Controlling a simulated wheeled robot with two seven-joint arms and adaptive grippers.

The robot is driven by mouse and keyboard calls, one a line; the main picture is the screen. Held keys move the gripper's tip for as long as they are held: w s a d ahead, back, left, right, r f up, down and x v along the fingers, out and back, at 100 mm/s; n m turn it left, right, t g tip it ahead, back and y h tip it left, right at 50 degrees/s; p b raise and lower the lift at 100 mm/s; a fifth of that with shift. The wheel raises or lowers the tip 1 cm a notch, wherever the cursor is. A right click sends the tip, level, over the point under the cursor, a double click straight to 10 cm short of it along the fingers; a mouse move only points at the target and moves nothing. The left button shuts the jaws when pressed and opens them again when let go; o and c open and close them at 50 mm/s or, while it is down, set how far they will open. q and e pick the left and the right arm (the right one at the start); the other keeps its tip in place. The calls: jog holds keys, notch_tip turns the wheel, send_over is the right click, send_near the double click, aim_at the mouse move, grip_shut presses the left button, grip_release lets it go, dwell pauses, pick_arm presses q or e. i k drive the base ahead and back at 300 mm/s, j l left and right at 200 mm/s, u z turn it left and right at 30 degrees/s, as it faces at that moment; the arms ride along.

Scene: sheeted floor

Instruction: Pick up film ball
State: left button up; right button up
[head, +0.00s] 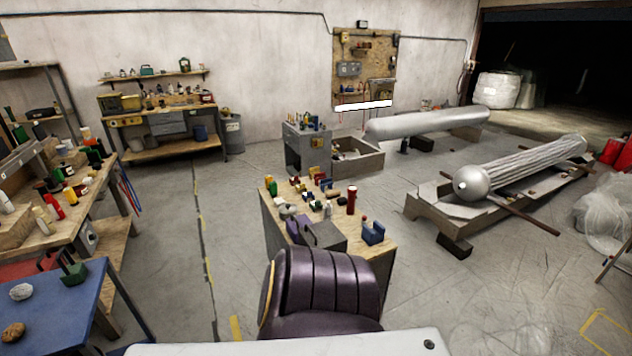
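A small crumpled whitish ball (22,292) lies on the blue tabletop (62,312) at the lower left; it may be the film ball, but it is too small to be sure. A brown lump (13,333) lies nearer on the same tabletop. A large heap of clear film (606,214) rests on the floor at the right edge. Neither of my grippers is in view.
A crowded workbench (112,207) lines the left. Ribbed metal cylinder (525,168) lies on a stand at right. Grey floor (165,235) is open between the left benches and desk.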

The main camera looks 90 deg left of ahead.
aim_at(18, 292)
jog(key=u, duration=4.85)
